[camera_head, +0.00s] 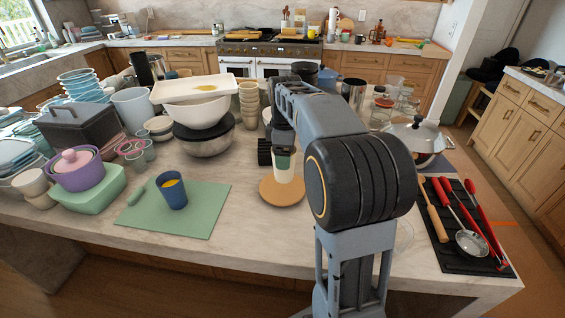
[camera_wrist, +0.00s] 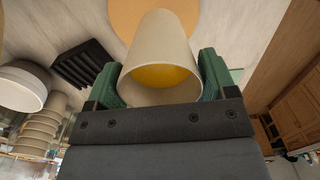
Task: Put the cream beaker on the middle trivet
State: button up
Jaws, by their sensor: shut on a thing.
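The cream beaker (camera_head: 284,170) is between the fingers of my gripper (camera_head: 285,153), upright or nearly so. In the wrist view the beaker (camera_wrist: 160,50) sits between the two green fingers (camera_wrist: 160,82), its mouth toward the camera and something yellow inside. A round wooden trivet (camera_head: 275,198) lies on the island below it and also shows in the wrist view (camera_wrist: 128,15). The beaker's base overlaps the trivet in both views; I cannot tell whether they touch. No other trivet is clear to me.
A blue cup (camera_head: 173,195) stands on a green mat (camera_head: 205,212) to the left. White bowls (camera_head: 198,110) and stacked cream cups (camera_head: 249,100) stand behind. A black ribbed block (camera_wrist: 85,63) is close to the beaker. Utensils lie on a black mat (camera_head: 455,262) at right.

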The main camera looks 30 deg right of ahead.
jog(key=shift+w+f, duration=0.55)
jog(key=shift+f, duration=0.1)
jog(key=shift+w+f, duration=0.25)
jog(key=shift+f, duration=1.45)
jog(key=shift+s, duration=0.1)
jog(key=shift+f, duration=0.2)
jog(key=o, duration=1)
jog(key=shift+r, duration=0.15)
